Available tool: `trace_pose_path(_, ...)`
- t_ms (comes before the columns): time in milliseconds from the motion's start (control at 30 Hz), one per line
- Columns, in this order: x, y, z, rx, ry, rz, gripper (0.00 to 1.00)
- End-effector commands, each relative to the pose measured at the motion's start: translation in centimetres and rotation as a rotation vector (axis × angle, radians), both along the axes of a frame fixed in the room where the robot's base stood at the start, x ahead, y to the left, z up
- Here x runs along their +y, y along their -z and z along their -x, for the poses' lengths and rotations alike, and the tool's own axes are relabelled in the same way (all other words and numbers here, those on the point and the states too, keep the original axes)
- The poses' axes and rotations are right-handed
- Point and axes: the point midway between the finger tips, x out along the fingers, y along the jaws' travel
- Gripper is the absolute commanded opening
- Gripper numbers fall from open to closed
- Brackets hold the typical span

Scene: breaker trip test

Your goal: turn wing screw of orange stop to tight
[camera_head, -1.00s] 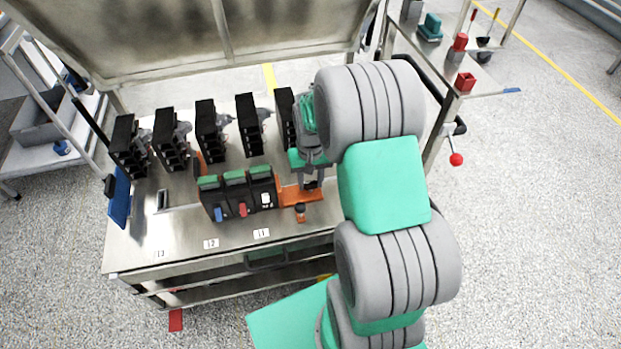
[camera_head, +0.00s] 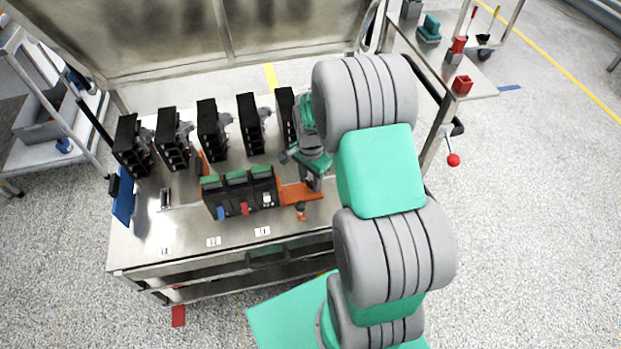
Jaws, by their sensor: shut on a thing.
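The orange stop (camera_head: 299,193) lies on the metal bench, against the right end of the row of breakers (camera_head: 240,193). My gripper (camera_head: 316,182) points down at the right part of the orange stop. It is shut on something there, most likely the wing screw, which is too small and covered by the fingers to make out. A small dark knob with an orange base (camera_head: 300,210) stands at the front edge of the stop, in front of my gripper.
Several tall black units (camera_head: 210,130) stand in a row behind the breakers. White number labels (camera_head: 262,231) lie along the bench's front. A red-ball lever (camera_head: 453,160) sticks out at the right.

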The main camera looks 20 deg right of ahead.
Motion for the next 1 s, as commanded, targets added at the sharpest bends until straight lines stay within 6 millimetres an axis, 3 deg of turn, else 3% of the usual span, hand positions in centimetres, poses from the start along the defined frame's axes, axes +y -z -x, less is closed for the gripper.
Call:
trace_pose_path(500,-0.02,-0.08,-0.07,-0.001,0.435,0.001,0.0)
trace_pose_path(1000,-0.02,-0.03,-0.08,-0.001,0.589,0.001,0.0)
